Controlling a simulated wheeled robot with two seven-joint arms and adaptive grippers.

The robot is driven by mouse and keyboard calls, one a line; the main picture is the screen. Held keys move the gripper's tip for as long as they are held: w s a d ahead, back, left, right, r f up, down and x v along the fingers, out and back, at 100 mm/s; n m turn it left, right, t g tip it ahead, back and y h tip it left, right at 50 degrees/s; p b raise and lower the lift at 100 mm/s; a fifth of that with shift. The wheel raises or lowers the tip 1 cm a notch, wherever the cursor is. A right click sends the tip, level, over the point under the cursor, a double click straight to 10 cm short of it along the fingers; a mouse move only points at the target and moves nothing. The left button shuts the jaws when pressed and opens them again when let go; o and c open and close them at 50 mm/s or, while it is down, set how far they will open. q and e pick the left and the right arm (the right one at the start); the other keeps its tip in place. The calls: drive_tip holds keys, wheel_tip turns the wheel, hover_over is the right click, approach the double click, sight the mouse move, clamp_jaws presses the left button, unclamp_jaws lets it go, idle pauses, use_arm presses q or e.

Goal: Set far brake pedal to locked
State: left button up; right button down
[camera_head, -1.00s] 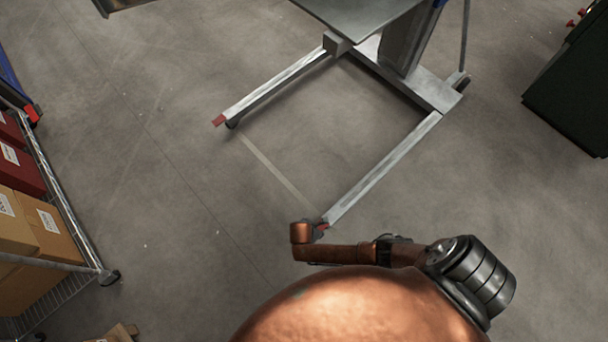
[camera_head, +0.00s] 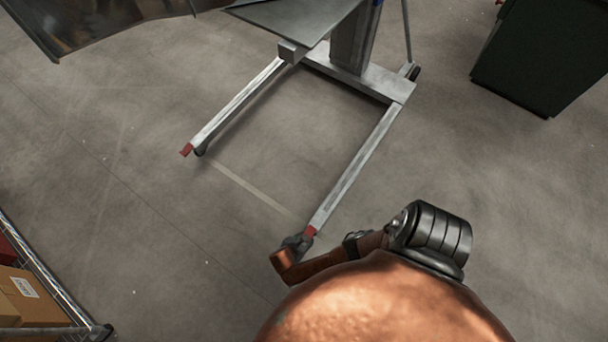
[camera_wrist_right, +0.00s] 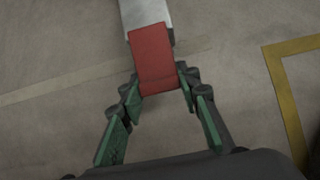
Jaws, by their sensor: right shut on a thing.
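A grey wheeled lift cart (camera_head: 385,84) stands on the floor with two long legs. A red pedal (camera_head: 311,231) is at the tip of its right leg. Another red pedal (camera_head: 186,150) is at the tip of its left leg. My right gripper (camera_head: 298,241) is at the right leg's pedal. In the right wrist view this red pedal (camera_wrist_right: 153,60) sits between the green-sided fingers of my right gripper (camera_wrist_right: 161,82), which are shut on it. Whether the pedal is up or down is unclear. My left gripper is not in view.
A wire rack (camera_head: 40,262) with boxes (camera_head: 22,294) stands at the lower left. A dark green cabinet (camera_head: 540,55) stands at the upper right. A dark metal-framed object (camera_head: 90,22) is at the upper left. The floor between the cart's legs is clear.

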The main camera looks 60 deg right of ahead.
drive_tip(key=c, duration=1.4)
unclamp_jaws()
drive_tip(key=v, duration=1.2)
drive_tip(key=shift+s, duration=0.1)
